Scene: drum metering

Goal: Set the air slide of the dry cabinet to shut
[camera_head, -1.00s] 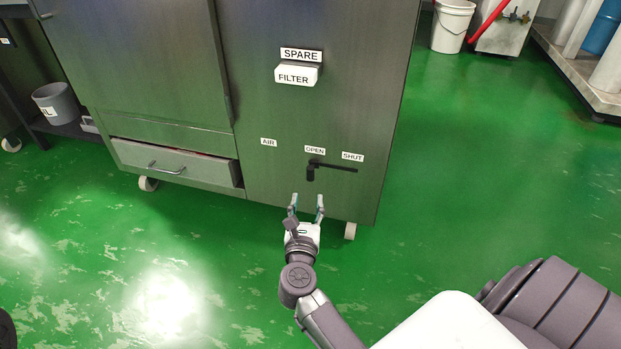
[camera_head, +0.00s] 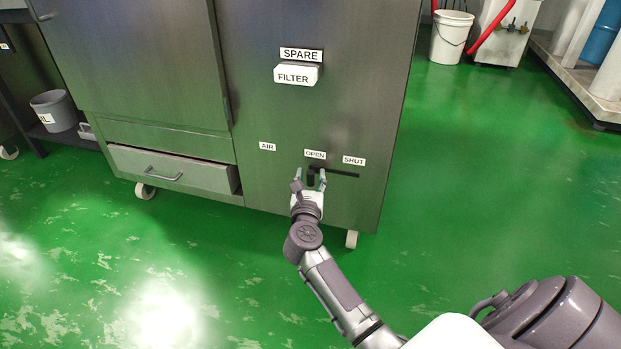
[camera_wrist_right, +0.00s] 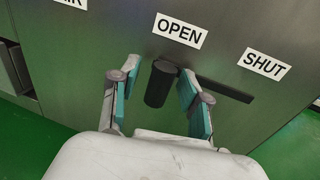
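The grey dry cabinet (camera_head: 265,120) stands ahead. Its air slide is a dark knob (camera_head: 311,180) at the left end of a dark horizontal slot (camera_head: 343,174), below the OPEN label (camera_head: 315,154). The SHUT label (camera_head: 354,161) is above the slot's right end. My right gripper (camera_head: 311,178) is open, with its fingers on either side of the knob. In the right wrist view the knob (camera_wrist_right: 160,84) stands between the teal finger pads, closer to the right finger; gaps seem to remain, though contact on the right is hard to tell. My left gripper is not in view.
A partly open drawer (camera_head: 172,170) is at the cabinet's lower left. A white filter box (camera_head: 297,75) is on the panel above the slide. A white bucket (camera_head: 451,37) stands at the back right. The green floor to the right is clear.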

